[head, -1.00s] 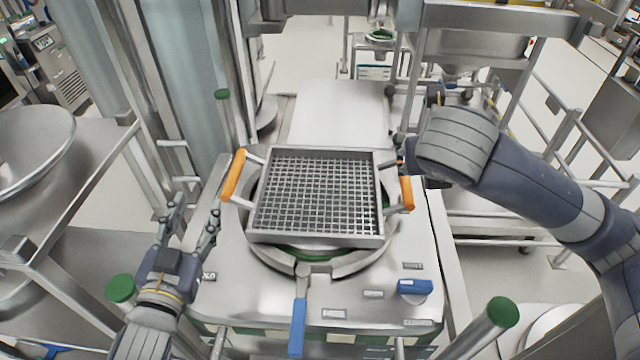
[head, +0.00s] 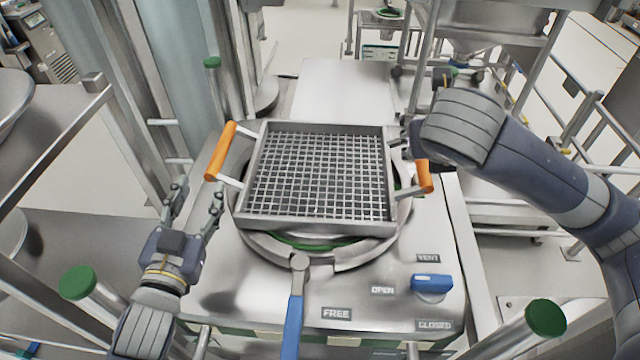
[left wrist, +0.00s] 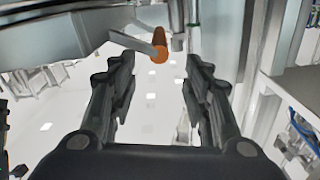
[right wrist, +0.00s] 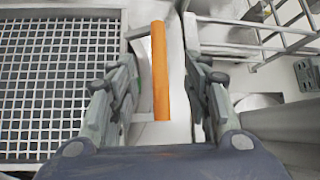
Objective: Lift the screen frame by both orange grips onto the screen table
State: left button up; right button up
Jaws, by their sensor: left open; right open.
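The screen frame (head: 320,226), a square metal frame with a wire grid, rests on the round ring of the steel machine. Its left orange grip (head: 221,150) and right orange grip (head: 424,177) stick out at the sides. My left gripper (head: 196,198) is open and empty, below and left of the left grip. In the left wrist view that grip (left wrist: 158,45) shows end-on beyond the fingertips. My right gripper (right wrist: 168,75) is open, with the right grip (right wrist: 160,70) between its fingers in the picture; contact cannot be told. In the head view my right arm mostly hides this gripper.
A flat bare steel surface (head: 342,88) lies behind the frame. A blue-handled lever (head: 293,325) and a blue knob (head: 431,283) are at the machine's front. Green-capped posts (head: 79,282) stand at the front left and front right (head: 545,317).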

aim_at(217, 159)
pick_arm(q)
jog(key=shift+w+f, duration=0.15)
jog(key=shift+f, duration=0.4)
pick_arm(e)
jog(key=shift+w+f, duration=0.15)
jog(key=shift+f, duration=0.4)
jog(key=shift+r, duration=0.1)
pick_arm(q)
jog(key=shift+r, duration=0.1)
jog(key=w, duration=0.3)
jog(key=w+d, duration=0.1)
jog(key=w, duration=0.6)
jog(key=shift+w+d, duration=0.25)
jog(key=shift+d, duration=0.05)
pick_arm(e)
jog(key=x, duration=1.1)
pick_arm(q)
grip_shut()
pick_arm(e)
grip_shut()
